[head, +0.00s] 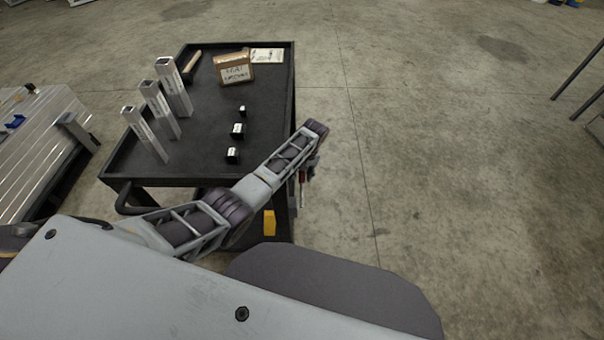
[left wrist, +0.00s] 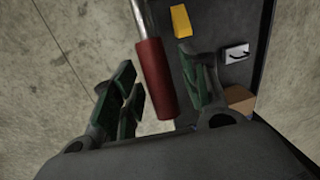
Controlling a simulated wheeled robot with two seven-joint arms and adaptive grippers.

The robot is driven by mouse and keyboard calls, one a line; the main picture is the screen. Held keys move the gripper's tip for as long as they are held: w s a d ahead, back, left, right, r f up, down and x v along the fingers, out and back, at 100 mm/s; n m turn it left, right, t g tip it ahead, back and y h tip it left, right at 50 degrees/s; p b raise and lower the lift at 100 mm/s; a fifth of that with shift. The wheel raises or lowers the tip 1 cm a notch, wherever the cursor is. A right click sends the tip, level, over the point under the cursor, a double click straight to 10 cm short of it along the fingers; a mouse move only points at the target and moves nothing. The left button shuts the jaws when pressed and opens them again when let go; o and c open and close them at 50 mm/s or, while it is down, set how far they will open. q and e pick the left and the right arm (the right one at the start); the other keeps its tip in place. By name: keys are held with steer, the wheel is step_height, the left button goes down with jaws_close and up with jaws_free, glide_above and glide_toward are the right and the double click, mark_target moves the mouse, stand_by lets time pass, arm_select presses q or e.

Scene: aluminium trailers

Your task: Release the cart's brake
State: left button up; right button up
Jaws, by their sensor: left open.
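The cart (head: 205,115) is a black-topped trolley at the upper left of the head view. A metal lever with a red grip, seemingly its brake lever (head: 302,186), shows at the cart's near right corner. In the left wrist view the red grip (left wrist: 155,80) lies between the fingers of my left gripper (left wrist: 160,84). The fingers have green pads and stand apart, with gaps visible beside the grip. In the head view my left gripper (head: 309,169) is mostly hidden behind my own arm. My right gripper is not in view.
Three upright metal profiles (head: 157,108), a cardboard box (head: 234,69) and small black pieces (head: 238,130) stand on the cart. A yellow block (head: 269,222) shows low at its near end. An aluminium trailer (head: 40,145) stands left.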

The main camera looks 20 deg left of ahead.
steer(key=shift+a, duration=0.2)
arm_select(q)
steer(key=shift+c, duration=0.5)
jaws_close()
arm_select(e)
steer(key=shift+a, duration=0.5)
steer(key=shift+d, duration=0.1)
